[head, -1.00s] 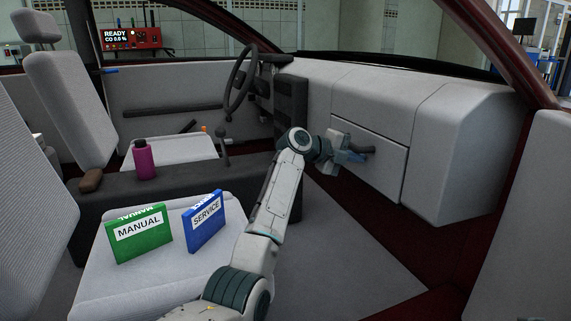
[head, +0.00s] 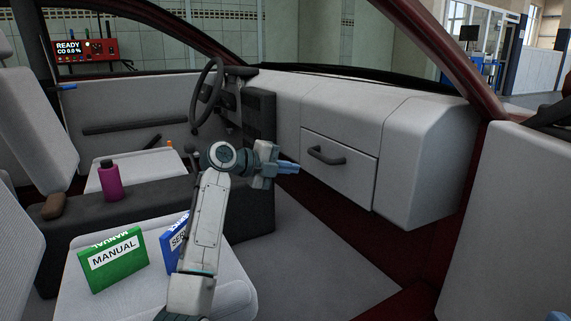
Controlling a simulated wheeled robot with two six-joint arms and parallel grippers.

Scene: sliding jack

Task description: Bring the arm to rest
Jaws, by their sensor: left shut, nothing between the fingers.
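My left gripper (head: 287,167) is shut with nothing in its blue fingers. It hangs in the air at the front of the cabin, to the left of the glovebox drawer, and points right. The glovebox drawer (head: 355,176) in the grey dashboard looks shut. Its dark handle (head: 327,156) is clear of the fingers. My left arm rises from the bottom of the head view, in front of the seat.
A green manual (head: 112,259) stands on the near seat (head: 125,301). A blue service book (head: 174,243) beside it is partly hidden by my arm. A magenta bottle (head: 110,181) stands on the dark console (head: 140,206). The steering wheel (head: 207,94) is behind. The floor right of the seat is clear.

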